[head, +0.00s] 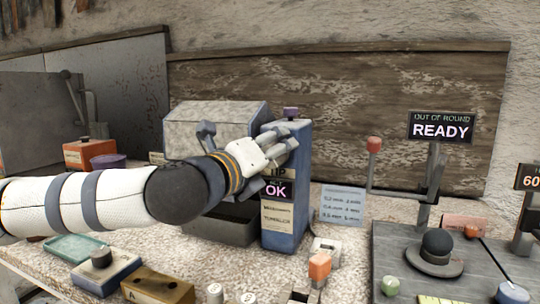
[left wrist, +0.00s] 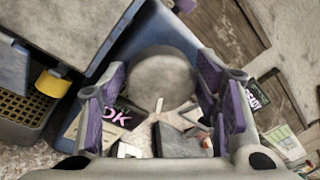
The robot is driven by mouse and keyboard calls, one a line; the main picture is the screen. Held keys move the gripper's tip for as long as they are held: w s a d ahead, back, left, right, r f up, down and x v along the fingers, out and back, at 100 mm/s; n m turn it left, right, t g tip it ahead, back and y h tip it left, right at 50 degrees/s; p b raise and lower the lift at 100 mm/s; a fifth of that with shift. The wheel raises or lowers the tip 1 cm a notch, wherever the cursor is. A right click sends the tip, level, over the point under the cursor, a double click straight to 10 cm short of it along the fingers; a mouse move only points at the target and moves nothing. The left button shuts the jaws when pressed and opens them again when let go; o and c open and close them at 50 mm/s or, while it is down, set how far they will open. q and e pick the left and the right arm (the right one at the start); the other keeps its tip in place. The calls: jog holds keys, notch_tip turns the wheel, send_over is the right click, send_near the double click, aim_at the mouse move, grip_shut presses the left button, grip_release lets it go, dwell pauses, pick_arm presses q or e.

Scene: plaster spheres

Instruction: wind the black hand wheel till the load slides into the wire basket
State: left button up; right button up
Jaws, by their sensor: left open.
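A blue machine column (head: 287,228) carries an "OK" display and a "TUMBLER" label, beside a grey box (head: 215,118) with a blue frame. My left gripper (head: 284,148) is open in front of the column's upper part. In the left wrist view its fingers (left wrist: 162,85) stand either side of a round grey disc (left wrist: 160,76); I cannot tell whether this is the black hand wheel or whether they touch it. No wheel shows clearly in the head view, where the gripper covers that spot. A dark mesh basket (left wrist: 20,115) shows in the left wrist view. The load is not visible.
A yellow part (left wrist: 52,83) is near the basket. A "READY" sign (head: 441,128) stands at right above a grey bench plate (head: 395,250) with a black domed knob (head: 437,243). A green tray (head: 78,247) and small blocks lie in front.

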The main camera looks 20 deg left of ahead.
pick_arm(q)
jog(key=c, duration=0.9)
jog(key=shift+o, duration=0.2)
jog(key=m+p, duration=0.1)
jog(key=m, duration=0.1)
jog(key=r+m+p, duration=0.1)
jog(key=m+p, duration=0.1)
jog(key=shift+s+d+r, duration=0.1)
jog(key=shift+s+r, duration=0.05)
jog(key=shift+f+m+g, duration=0.25)
jog(key=shift+m+g, duration=0.05)
jog(key=shift+m, duration=0.1)
jog(key=shift+f, duration=0.3)
pick_arm(e)
jog(key=shift+t, duration=0.6)
jog(key=w+r, duration=0.3)
jog(key=shift+w+r, duration=0.15)
jog(key=shift+r, duration=0.15)
pick_arm(q)
jog(key=o, duration=0.9)
jog(key=shift+c, duration=0.2)
jog(key=s+a, duration=0.2)
jog(key=s, duration=0.9)
jog(key=shift+s+r, duration=0.3)
